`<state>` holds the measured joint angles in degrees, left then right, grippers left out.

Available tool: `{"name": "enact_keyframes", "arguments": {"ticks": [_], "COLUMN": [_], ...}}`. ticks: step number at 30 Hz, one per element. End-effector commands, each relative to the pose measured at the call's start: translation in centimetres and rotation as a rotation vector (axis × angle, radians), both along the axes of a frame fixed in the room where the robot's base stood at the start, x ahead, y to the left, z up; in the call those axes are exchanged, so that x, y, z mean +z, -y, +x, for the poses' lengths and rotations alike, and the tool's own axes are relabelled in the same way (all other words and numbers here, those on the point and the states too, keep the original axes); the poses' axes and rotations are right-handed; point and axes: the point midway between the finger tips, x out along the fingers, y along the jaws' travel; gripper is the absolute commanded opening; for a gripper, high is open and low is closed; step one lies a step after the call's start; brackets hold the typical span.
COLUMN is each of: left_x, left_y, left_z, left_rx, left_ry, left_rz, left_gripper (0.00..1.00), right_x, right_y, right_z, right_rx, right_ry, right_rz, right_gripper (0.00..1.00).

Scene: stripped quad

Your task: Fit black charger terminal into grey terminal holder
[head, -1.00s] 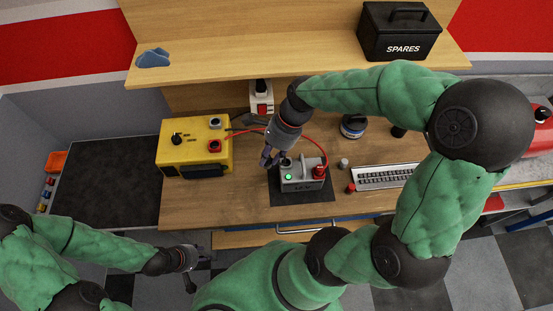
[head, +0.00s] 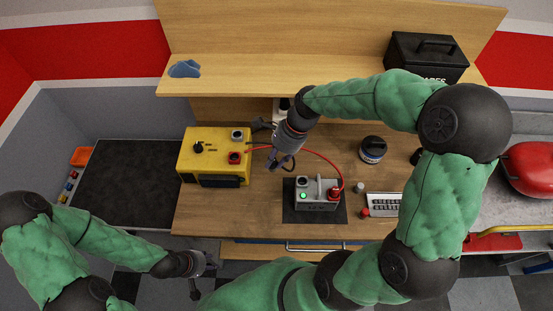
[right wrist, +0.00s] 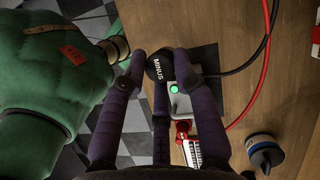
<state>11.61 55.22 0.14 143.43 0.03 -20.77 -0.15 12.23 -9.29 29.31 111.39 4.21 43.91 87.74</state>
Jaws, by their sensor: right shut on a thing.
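The black terminal marked MINUS (right wrist: 160,66) is between the fingertips of my right gripper (right wrist: 159,72) in the right wrist view. In the head view my right gripper (head: 282,161) is above the bench, between the yellow charger (head: 213,158) and the grey battery unit (head: 317,203); its fingers mostly hide the terminal there. A grey holder (head: 237,135) is on the charger's top at its back right, with a red holder (head: 235,157) in front of it. My left gripper (head: 203,265) is empty, its fingers apart, in front of the bench's left part.
The battery unit has a green light (head: 304,195), a grey post (head: 303,182) and a red terminal (head: 335,192) with a red cable. It stands on a dark mat (head: 290,216). A round tin (head: 373,149) is behind it. The shelf (head: 300,92) overhangs the bench's back.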

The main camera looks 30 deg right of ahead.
Motion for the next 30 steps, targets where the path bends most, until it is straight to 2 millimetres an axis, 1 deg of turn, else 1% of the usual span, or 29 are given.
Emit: {"name": "enact_keyframes", "arguments": {"ticks": [3, 30], "left_x": [0.5, 3.2], "left_y": [0.0, 0.0], "left_z": [0.0, 0.0], "left_rx": [0.0, 0.0], "left_ry": [0.0, 0.0], "left_rz": [0.0, 0.0], "left_gripper": [0.4, 0.4], "right_x": [0.1, 0.1], "right_y": [-0.2, -1.4], "right_z": [1.2, 10.4], "right_rx": [0.001, 0.001], "right_ry": [-0.001, -0.001], "right_rz": [0.0, 0.0], "right_gripper": [0.0, 0.0]}}
